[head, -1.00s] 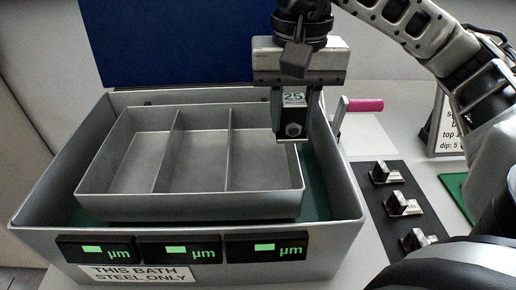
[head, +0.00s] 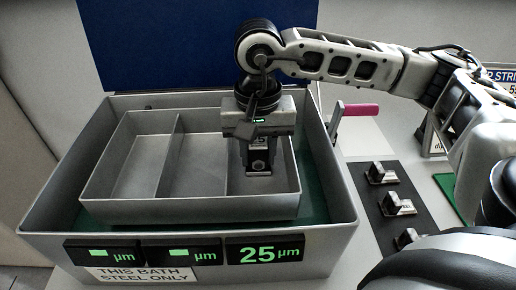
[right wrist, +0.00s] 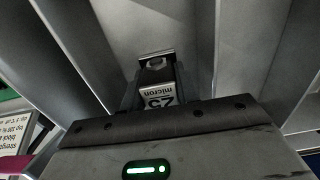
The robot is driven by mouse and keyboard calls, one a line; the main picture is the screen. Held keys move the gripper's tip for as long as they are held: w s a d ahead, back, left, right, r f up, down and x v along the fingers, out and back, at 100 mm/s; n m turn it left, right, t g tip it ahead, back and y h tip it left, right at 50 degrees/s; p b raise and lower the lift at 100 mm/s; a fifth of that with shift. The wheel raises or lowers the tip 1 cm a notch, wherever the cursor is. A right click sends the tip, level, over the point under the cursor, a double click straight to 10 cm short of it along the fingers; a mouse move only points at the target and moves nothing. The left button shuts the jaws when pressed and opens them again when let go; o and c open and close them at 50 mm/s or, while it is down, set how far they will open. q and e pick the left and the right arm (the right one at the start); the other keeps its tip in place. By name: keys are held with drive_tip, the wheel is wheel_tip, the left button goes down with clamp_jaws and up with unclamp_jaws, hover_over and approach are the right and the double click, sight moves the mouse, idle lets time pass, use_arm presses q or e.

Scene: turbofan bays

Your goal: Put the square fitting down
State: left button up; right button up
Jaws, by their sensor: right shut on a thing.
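The square fitting (head: 259,163) is a small dark metal block with a round boss on its front. My right gripper (head: 258,150) is shut on it and holds it down inside the right compartment of the grey three-part tray (head: 130,212). In the right wrist view the fitting (right wrist: 157,66) sits between the fingers, with a label reading "25 micron" upside down. I cannot tell whether its underside touches the tray floor. The tray sits inside a larger grey bath (head: 50,222). My left gripper is not in view.
Three displays stand on the bath's front; the right one (head: 264,253) reads 25 µm. A pink-handled crank (head: 360,109) is at the bath's right side. A dark mat (head: 368,205) with three small metal fittings lies right. The left and middle compartments are empty.

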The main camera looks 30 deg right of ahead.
sight(258, 143)
drive_tip(key=shift+f, duration=0.15)
drive_tip(key=o, duration=1.1)
drive_tip(key=shift+o, duration=0.2)
wheel_tip(258, 143, up, 12)
drive_tip(key=shift+r, duration=0.2)
drive_tip(key=shift+b, duration=0.3)
